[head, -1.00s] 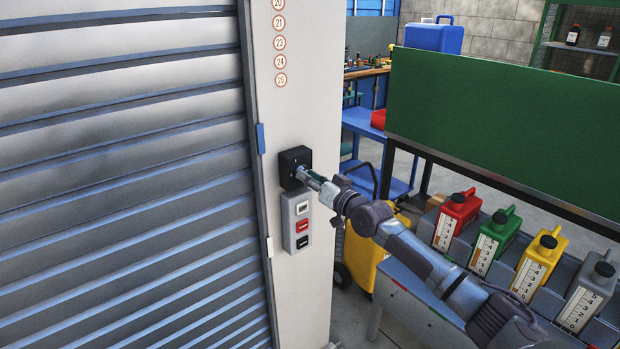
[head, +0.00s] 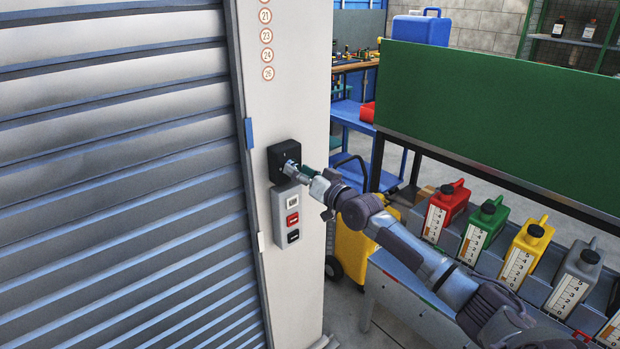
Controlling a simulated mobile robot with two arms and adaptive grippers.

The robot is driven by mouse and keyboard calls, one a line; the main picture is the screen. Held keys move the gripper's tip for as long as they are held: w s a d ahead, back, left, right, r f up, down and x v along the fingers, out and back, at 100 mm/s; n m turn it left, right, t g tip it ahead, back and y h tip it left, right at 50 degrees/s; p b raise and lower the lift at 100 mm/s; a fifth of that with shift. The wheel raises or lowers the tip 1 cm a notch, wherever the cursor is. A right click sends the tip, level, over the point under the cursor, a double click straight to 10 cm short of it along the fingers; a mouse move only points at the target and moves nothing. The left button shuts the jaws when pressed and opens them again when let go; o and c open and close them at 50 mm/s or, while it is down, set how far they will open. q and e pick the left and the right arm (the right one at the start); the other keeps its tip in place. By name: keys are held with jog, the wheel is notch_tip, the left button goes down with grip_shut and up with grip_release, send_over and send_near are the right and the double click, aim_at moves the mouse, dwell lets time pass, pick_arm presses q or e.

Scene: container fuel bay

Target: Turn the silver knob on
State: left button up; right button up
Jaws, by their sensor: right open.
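The silver knob (head: 291,168) sits on a black square switch box (head: 283,156) on the pale wall post. My right gripper (head: 303,172) reaches in from the lower right with its fingertips at the knob. It is open, and its fingers are close to the knob. I cannot tell whether they touch it. The fingers hide part of the knob, so its exact angle is unclear. My left gripper is not in view.
A grey button panel (head: 286,216) with white, red and black buttons is just below the switch box. A ribbed metal shutter (head: 120,180) fills the left. A green board (head: 480,120) and several coloured fuel cans (head: 483,228) stand to the right.

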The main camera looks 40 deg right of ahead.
jog(key=s+d, duration=0.1)
jog(key=s, duration=1)
jog(key=shift+s+d+f, duration=0.15)
jog(key=shift+s+f, duration=0.15)
jog(key=shift+s, duration=0.05)
